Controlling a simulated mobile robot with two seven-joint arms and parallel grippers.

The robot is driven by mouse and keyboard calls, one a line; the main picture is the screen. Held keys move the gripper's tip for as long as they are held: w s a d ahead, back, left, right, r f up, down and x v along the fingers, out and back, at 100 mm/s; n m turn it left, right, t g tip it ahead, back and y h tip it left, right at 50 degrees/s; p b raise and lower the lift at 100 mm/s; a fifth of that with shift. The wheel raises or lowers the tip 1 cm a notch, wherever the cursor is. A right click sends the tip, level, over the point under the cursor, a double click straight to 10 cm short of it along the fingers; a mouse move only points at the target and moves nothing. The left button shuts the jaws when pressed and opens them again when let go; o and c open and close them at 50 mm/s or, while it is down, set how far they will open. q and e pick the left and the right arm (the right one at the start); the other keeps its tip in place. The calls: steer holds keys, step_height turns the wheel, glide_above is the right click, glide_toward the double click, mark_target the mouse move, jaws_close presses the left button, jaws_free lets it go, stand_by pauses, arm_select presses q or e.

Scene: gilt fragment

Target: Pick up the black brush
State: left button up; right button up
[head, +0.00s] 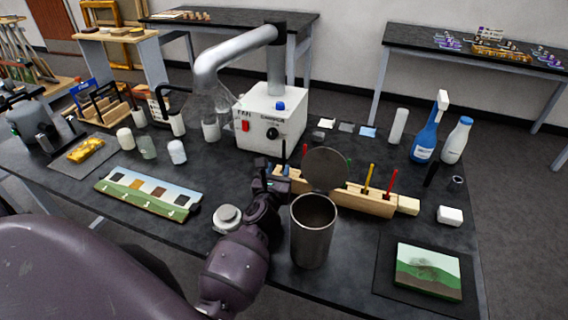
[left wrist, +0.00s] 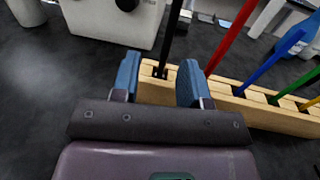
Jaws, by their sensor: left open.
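The black brush (left wrist: 172,38) stands upright in the left end slot of a wooden rack (left wrist: 258,113). In the left wrist view my left gripper (left wrist: 160,76) is open, with its blue fingers on either side of the brush's lower part; I cannot tell whether they touch it. In the head view the black brush (head: 284,150) rises just beyond my left gripper (head: 278,172), at the left end of the rack (head: 366,200). A metal can and its round lid hide part of the rack. My right gripper is not in view.
Red (left wrist: 230,38), blue (left wrist: 268,62) and green (left wrist: 296,84) brushes stand farther along the rack. The open metal can (head: 313,235) stands close to my left arm. A white box unit (head: 268,118) stands behind. A painted panel (head: 428,270) lies at front right.

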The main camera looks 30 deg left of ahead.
mark_target(283, 161)
arm_select(q)
steer(key=x, duration=0.4)
steer(key=shift+w+d, duration=0.25)
steer(key=shift+w, duration=0.15)
steer(key=shift+w+a, duration=0.2)
steer(key=shift+w, duration=0.15)
jaws_close()
